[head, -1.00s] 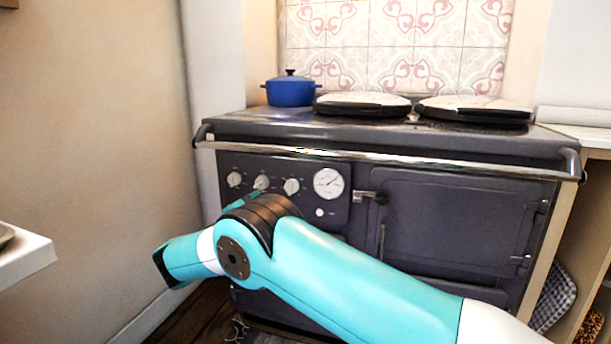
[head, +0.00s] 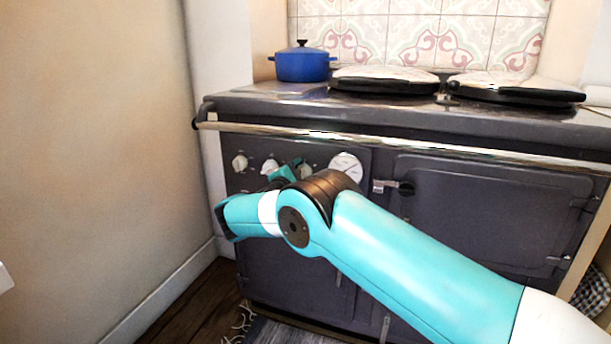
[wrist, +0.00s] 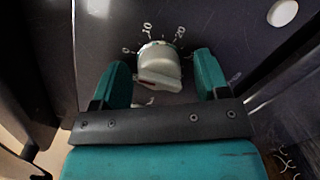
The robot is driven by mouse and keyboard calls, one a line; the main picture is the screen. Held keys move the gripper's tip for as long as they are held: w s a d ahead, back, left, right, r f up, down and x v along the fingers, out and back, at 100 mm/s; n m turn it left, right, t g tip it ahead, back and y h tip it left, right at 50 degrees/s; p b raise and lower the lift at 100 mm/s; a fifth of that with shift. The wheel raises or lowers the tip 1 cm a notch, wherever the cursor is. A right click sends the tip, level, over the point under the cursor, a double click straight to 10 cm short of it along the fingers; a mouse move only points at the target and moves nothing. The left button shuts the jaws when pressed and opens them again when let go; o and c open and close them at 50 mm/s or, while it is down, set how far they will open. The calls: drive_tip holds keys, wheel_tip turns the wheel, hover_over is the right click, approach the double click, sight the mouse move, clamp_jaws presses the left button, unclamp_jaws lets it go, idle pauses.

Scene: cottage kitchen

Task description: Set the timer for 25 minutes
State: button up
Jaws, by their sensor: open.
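The timer dial (wrist: 160,62) is a pale round knob with a raised grip bar and a small red mark near the bar's left end. The marks 0, 10 and 20 show on the dark panel around it; the red mark lies to the lower left, below the 0. My gripper (wrist: 161,68) is open, with one teal finger on each side of the knob, and I cannot tell whether either touches it. In the head view my gripper (head: 287,171) is in front of the stove's control panel, partly hidden by my arm.
The dark stove (head: 480,215) carries white knobs (head: 240,162), a round gauge (head: 345,168) and a long front rail (head: 400,149) above the panel. A blue pot (head: 302,66) and two lidded hotplates are on top. A wall (head: 90,150) stands left.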

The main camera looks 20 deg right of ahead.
drive_tip(key=shift+a, duration=0.15)
drive_tip(key=c, duration=0.9)
